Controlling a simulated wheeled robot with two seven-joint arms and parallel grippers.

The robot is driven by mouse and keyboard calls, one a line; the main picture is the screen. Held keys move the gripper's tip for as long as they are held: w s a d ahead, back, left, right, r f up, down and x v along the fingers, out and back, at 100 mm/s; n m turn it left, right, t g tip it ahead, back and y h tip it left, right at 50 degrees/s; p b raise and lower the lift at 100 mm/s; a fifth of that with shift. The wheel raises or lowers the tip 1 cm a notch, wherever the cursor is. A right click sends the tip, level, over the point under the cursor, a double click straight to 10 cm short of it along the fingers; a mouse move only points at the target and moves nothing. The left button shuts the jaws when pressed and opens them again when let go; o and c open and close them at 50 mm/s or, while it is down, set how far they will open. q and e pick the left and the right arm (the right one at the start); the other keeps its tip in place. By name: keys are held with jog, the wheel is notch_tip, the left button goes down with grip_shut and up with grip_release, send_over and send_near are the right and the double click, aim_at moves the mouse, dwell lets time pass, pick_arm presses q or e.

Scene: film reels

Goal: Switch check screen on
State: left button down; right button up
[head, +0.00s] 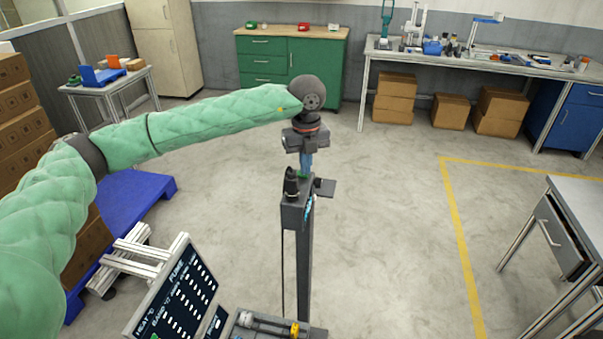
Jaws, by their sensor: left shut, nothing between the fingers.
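My left gripper (305,163), on the green padded arm from the left, points down over the top of a dark upright post (305,250). It is shut and empty, with its blue-green tips at or just above the post's top; I cannot tell whether they touch. A black knob-like part (291,183) stands on the post's left, and a small flat dark plate (325,187) sticks out right. A narrow face with cyan marks (309,208) shows edge-on on the post; it may be the check screen, but I cannot read it. My right gripper is out of view.
A tilted dark panel (178,295) with lit white text and marks stands at the lower left, beside a grey unit (262,326) with a yellow part. A blue pallet (130,200) lies left. A grey table (580,215) stands right. The floor between is clear.

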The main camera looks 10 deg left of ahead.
pick_arm(q)
jog(key=shift+r, duration=0.15)
notch_tip(320, 180, up, 7)
jog(key=shift+p, duration=0.3)
dwell(0.6)
